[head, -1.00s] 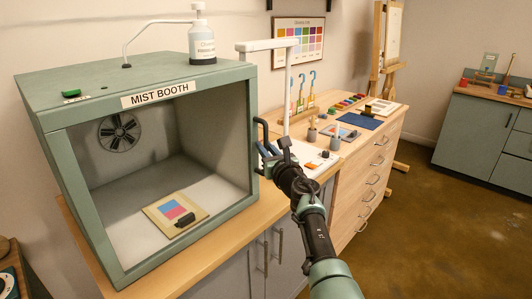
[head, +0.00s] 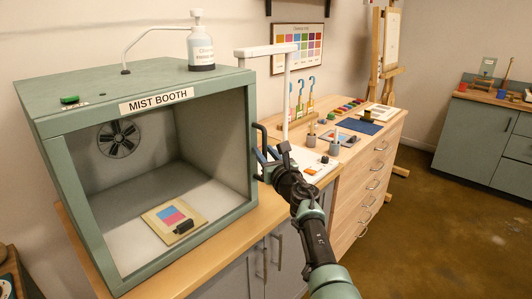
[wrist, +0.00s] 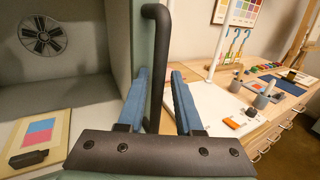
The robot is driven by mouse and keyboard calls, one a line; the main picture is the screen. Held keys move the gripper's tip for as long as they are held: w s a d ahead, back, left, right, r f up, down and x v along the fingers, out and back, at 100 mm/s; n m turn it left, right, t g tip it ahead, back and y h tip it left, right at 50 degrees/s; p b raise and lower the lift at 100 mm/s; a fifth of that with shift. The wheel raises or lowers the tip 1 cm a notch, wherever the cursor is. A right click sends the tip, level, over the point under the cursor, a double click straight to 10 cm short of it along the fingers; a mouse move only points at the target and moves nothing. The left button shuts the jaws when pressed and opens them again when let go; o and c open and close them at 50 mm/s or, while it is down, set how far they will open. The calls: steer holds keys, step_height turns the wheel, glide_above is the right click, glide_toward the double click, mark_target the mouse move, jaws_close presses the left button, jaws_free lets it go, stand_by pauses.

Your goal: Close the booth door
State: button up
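The mist booth (head: 158,98) is a grey-green box with its front open, so I see inside. A dark bar handle (wrist: 158,50) stands upright beside the booth's right edge, by a grey-green panel (wrist: 130,30); whether this panel is the door or the booth wall I cannot tell. In the head view the handle (head: 259,130) shows just right of the booth. My gripper (wrist: 160,78) has its blue fingers apart, one on each side of the handle's bar. I see gaps beside the bar, so it does not look clamped. My gripper (head: 264,154) partly hides the handle's lower part in the head view.
Inside the booth lies a board with a pink and blue print (head: 174,216) and a black clip. A spray bottle (head: 201,50) stands on top. To the right, a white post with an arm (head: 286,90), brushes and small pots (head: 311,138) crowd the wooden counter.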

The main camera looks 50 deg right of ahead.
steer(key=shift+w+a+r+p, duration=0.15)
steer(key=shift+w+a+p, duration=0.1)
steer(key=shift+a+p, duration=0.1)
steer(key=p+v, duration=0.9)
steer(key=v, duration=0.4)
steer(key=shift+s+d+p, duration=0.25)
steer(key=shift+d+p, duration=0.1)
steer(key=shift+p, duration=0.05)
